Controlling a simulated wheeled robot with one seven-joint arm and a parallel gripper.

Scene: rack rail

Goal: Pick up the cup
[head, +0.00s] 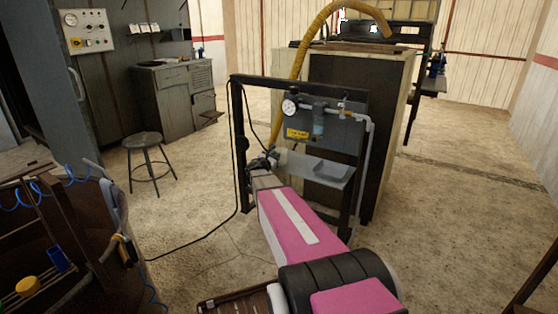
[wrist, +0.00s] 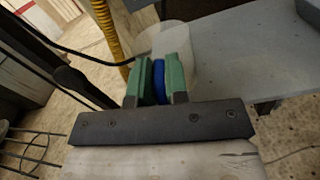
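My gripper (wrist: 159,78) has two green-padded fingers, close together. A narrow blue piece (wrist: 158,82) fills the gap between the pads. It looks like part of a blue cup, but most of it is hidden. The fingers are at the left end of a grey shelf (wrist: 235,50). A pale rounded shape stands just behind the fingers; I cannot tell if it belongs to the cup. In the head view my gripper (head: 268,160) is small and dark at the left end of the same shelf, and the blue piece cannot be made out there.
The shelf (head: 335,182) hangs on a black frame with a gauge panel (head: 325,135) above it. A yellow hose (head: 297,75) runs behind. A stool (head: 147,160) stands left. A cart at lower left holds a blue cup-like item (head: 60,260).

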